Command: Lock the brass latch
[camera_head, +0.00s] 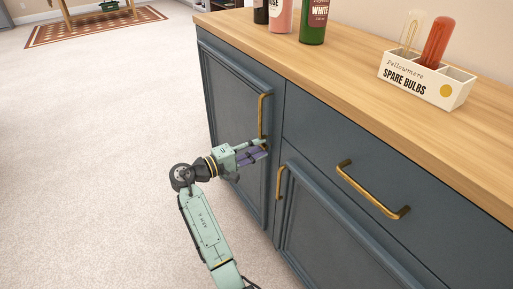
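No brass latch can be made out; a small one at the gripper could be hidden by it. A tall brass handle (262,116) stands upright on the left blue-grey cabinet door (232,95). My gripper (265,147) is at the lower end of this handle, in front of the door's right edge. Its fingers are small and partly overlapped, so I cannot tell whether they are open, shut or touching the handle.
Another brass handle (280,182) is on the lower right door (330,230), and one is on the drawer (372,190). Bottles (314,22) and a spare bulbs box (425,83) stand on the wooden counter (340,75). Carpet (90,150) at left is clear.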

